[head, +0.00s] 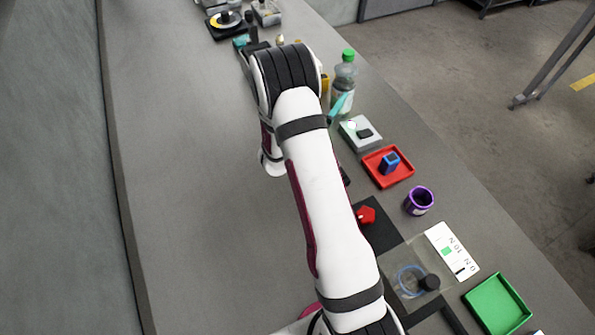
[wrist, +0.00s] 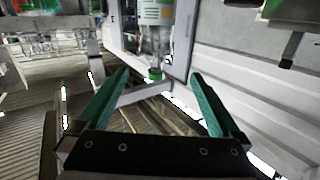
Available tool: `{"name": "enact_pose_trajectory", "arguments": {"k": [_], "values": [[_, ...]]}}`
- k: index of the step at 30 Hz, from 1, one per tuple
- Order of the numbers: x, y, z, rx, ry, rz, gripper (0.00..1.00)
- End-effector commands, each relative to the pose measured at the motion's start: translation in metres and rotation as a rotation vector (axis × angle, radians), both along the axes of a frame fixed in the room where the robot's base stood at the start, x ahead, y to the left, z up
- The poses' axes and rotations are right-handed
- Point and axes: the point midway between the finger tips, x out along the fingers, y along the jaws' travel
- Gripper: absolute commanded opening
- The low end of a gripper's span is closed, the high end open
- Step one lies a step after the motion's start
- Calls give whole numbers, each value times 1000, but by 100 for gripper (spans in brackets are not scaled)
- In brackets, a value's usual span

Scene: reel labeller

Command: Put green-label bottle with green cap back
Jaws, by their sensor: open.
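The bottle (head: 344,82) with a green cap (head: 348,55) stands upright on the counter near its right edge, just past my arm. A pale label with some green and orange shows there. My gripper (wrist: 160,73) is open with teal fingers, and nothing is clamped between them. In the head view my arm hides most of the gripper; one teal finger shows just in front of the bottle. I cannot tell whether it touches.
A white box (head: 360,133), a red tray (head: 400,174) with a blue holder (head: 389,162), a purple cup (head: 419,200), a white card (head: 452,250) and a green tray (head: 497,303) line the right side. The counter left of my arm is clear.

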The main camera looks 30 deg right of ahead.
Motion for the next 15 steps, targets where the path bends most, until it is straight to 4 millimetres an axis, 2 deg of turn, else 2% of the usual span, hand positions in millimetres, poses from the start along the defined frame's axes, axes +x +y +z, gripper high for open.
{"name": "enact_pose_trajectory", "arguments": {"k": [2, 5, 6, 8, 9, 11, 12, 14, 15], "values": [[12, 16, 15, 160, -28, 64, 100], [23, 73, 36, 483, 19, 244, 100], [17, 104, 44, 606, 79, 329, 100], [-7, 153, 55, 759, 205, 449, 100], [-34, 183, 61, 842, 307, 519, 100], [-87, 221, 69, 941, 487, 599, 100], [-127, 239, 72, 988, 610, 631, 100], [-189, 254, 75, 1039, 786, 642, 100], [-227, 259, 77, 1062, 888, 632, 100]]}}
